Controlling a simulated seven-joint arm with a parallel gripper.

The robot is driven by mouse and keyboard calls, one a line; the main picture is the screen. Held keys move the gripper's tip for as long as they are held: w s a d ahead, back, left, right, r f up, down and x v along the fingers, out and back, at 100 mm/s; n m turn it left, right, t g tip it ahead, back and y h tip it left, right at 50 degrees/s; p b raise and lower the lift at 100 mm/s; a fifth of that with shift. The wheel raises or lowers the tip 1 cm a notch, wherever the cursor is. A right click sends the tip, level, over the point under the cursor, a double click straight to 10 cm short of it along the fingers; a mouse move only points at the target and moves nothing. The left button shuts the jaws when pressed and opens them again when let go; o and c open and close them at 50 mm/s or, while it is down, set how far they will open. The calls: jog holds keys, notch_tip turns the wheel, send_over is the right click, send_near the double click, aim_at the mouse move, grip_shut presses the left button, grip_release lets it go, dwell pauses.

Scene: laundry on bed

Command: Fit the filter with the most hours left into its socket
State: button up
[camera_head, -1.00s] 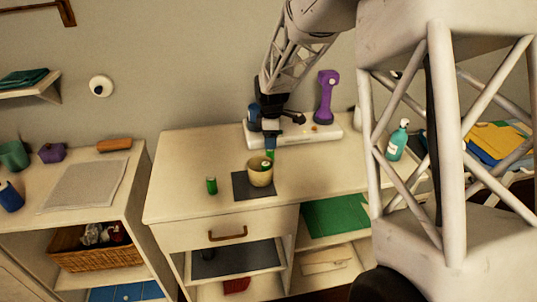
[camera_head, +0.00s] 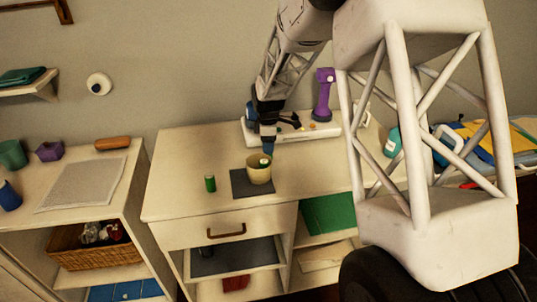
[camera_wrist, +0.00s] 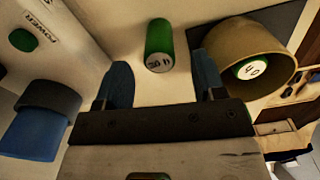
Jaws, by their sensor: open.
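My gripper (camera_head: 268,146) is open and points down behind the tan cup (camera_head: 260,175). In the wrist view its blue fingers (camera_wrist: 162,60) stand apart. A green filter (camera_wrist: 158,40) shows between and just past the fingertips, not clasped; the number on its pale end is hard to read. The head view does not clearly show this filter. A second green filter (camera_wrist: 253,68) sits inside the cup, its numbered end facing the camera; it also shows in the head view (camera_head: 265,163). A third green filter (camera_head: 210,184) stands left of the cup. I cannot make out the socket.
A white device (camera_head: 290,135) lies behind the cup; its panel in the wrist view reads POWER. A purple object (camera_head: 324,95) stands at its back. The cup rests on a dark mat (camera_head: 240,187). A teal bottle (camera_head: 394,142) stands right. The dresser's left top is mostly clear.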

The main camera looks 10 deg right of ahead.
jog(key=shift+f, duration=0.2)
jog(key=shift+d+f, duration=0.15)
jog(key=shift+f, duration=2.35)
jog(key=c, duration=1)
jog(key=shift+c, duration=0.3)
jog(key=shift+r, duration=0.1)
jog(key=shift+r, duration=4.95)
jog(key=shift+w, duration=0.1)
